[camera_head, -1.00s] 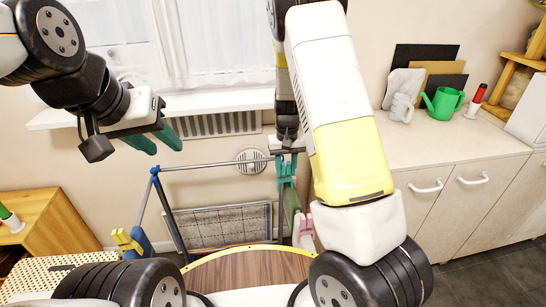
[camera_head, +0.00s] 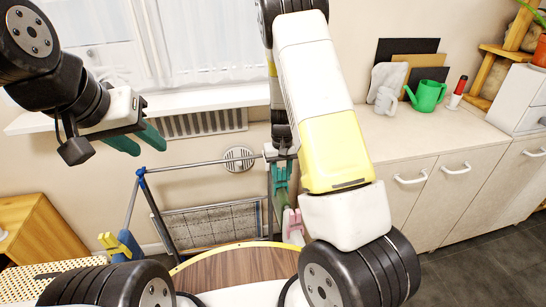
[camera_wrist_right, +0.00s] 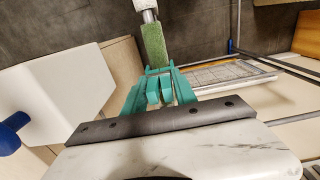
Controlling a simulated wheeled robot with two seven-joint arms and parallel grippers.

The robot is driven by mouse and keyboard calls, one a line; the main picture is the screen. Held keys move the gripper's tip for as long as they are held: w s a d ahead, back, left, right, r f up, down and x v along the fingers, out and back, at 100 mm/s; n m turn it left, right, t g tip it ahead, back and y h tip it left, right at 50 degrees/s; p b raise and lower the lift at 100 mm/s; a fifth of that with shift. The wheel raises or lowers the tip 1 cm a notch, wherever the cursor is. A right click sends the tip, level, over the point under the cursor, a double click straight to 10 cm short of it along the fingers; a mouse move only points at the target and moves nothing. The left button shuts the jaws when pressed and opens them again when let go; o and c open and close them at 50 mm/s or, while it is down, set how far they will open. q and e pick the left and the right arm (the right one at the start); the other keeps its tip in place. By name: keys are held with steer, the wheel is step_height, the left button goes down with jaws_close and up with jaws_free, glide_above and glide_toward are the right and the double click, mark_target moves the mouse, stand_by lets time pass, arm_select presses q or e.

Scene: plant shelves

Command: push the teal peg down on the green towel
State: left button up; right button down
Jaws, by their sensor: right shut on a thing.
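The green towel (camera_head: 281,215) hangs on the drying rack's rail and is partly hidden by my right arm. In the right wrist view the towel (camera_wrist_right: 154,45) is a narrow green strip. My right gripper (camera_head: 281,172) has teal fingers, which point down at the rail over the towel. In the right wrist view my right gripper (camera_wrist_right: 160,92) is shut around the teal peg (camera_wrist_right: 153,91), whose colour is close to that of the fingers. How far the peg sits on the towel is not clear. My left gripper (camera_head: 138,139) is open and empty, left of the rack.
The drying rack (camera_head: 213,163) stands before the wall, with a pink peg (camera_head: 292,224) near the towel and a yellow peg (camera_head: 107,242) at left. A counter (camera_head: 440,130) at right holds a green watering can (camera_head: 427,95). A wooden stand (camera_head: 40,235) is at left.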

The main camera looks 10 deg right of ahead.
steer(key=shift+f, duration=0.2)
steer(key=c, duration=0.9)
jaws_free()
